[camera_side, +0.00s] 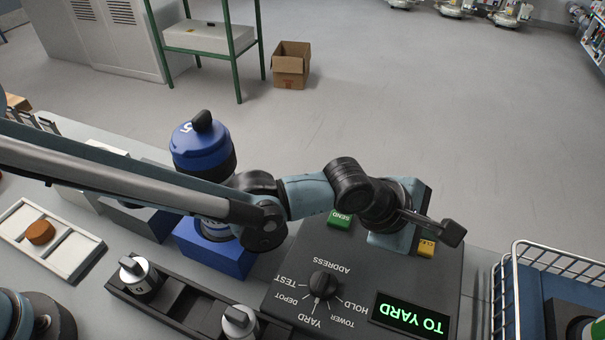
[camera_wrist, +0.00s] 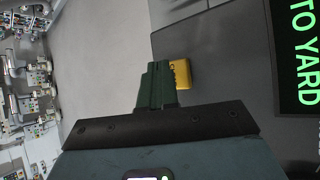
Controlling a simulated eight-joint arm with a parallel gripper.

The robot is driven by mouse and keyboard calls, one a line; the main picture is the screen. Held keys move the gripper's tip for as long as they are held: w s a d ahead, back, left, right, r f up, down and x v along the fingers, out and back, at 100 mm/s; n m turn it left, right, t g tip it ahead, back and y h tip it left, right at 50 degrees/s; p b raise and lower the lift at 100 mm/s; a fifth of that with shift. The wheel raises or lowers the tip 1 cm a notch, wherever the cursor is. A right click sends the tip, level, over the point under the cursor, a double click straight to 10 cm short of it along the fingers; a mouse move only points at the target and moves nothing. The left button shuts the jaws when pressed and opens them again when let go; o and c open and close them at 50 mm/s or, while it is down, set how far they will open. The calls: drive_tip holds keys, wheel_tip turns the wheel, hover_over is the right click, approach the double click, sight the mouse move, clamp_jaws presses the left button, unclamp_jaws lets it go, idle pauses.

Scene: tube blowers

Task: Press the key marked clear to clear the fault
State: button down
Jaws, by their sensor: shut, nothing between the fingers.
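A yellow key (camera_side: 427,248) sits near the far right corner of the dark control panel (camera_side: 285,290). It bears dark lettering that I cannot read in full. My gripper (camera_side: 453,233) is shut and empty, close to the yellow key at the panel's far edge. In the wrist view my gripper's dark green fingers (camera_wrist: 158,70) are together beside the yellow key (camera_wrist: 182,74) and cover part of it. I cannot tell whether the fingers touch the key. A green key marked SEND (camera_side: 341,219) is to the left. The lit display (camera_side: 411,316) reads TO YARD.
A rotary ADDRESS knob (camera_side: 323,284) stands on the panel. A white wire basket with a blue bin (camera_side: 508,300) is close on the right. A blue-capped canister (camera_side: 201,145) stands behind my arm on the left. Knobbed cylinders (camera_side: 139,277) sit in a black rack.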

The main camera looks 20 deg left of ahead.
drive_tip(key=shift+r, duration=0.25)
drive_tip(key=shift+r, duration=2.5)
